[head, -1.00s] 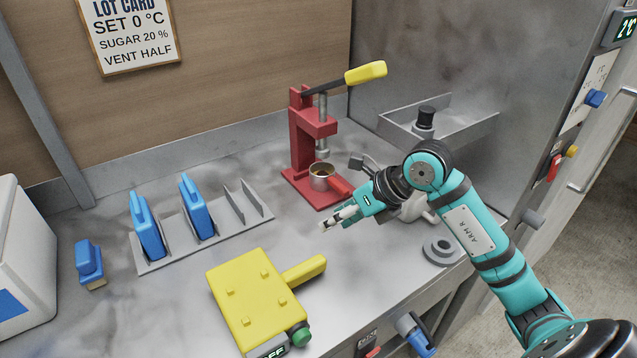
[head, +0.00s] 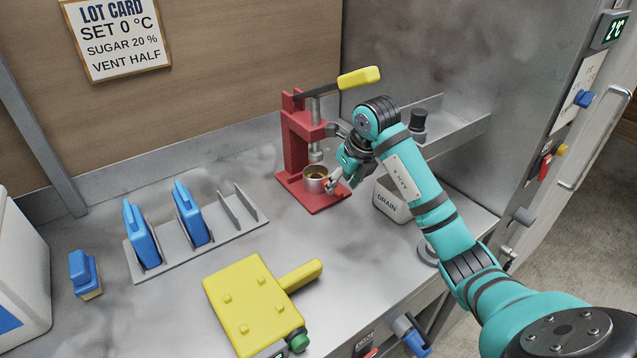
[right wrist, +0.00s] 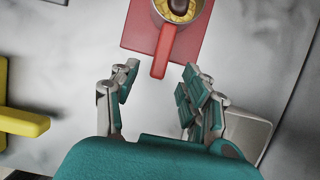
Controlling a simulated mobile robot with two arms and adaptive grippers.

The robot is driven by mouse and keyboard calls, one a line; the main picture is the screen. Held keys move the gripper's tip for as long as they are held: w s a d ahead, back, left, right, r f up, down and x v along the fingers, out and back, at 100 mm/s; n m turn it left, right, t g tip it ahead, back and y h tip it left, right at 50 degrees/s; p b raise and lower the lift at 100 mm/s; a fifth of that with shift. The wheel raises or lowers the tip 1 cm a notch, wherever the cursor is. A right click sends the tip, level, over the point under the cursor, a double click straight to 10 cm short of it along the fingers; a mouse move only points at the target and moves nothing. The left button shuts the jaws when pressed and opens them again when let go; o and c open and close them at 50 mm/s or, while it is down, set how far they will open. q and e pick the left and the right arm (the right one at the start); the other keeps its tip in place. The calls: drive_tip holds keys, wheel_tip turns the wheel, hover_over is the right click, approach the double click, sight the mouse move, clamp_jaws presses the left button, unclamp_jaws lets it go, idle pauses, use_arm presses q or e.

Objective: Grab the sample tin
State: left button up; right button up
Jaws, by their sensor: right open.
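The sample tin (head: 315,183) is a small round metal cup with a red handle. It stands on the base of the red press, under its plunger. In the right wrist view the tin (right wrist: 188,16) is at the top, with yellowish contents and a dark brown round thing in it. Its red handle (right wrist: 163,52) points toward my right gripper (right wrist: 158,80). The gripper is open and empty, its fingertips on either side of the handle's end; I cannot tell the height gap. In the head view my right gripper (head: 342,184) is just right of the tin, partly covering the handle. My left gripper is not in view.
The red press (head: 295,135) has a yellow-ended lever (head: 359,78) above. A white DRAIN tub (head: 391,200) stands close right of the gripper. A yellow box (head: 245,300) with a handle lies in front. A rack (head: 170,262) with blue-handled pieces is left.

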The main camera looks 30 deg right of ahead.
sight(324, 186)
drive_tip(key=shift+w, duration=0.3)
drive_tip(key=x, duration=0.5)
drive_tip(key=shift+p, duration=0.3)
drive_tip(key=shift+c, duration=0.4)
clamp_jaws()
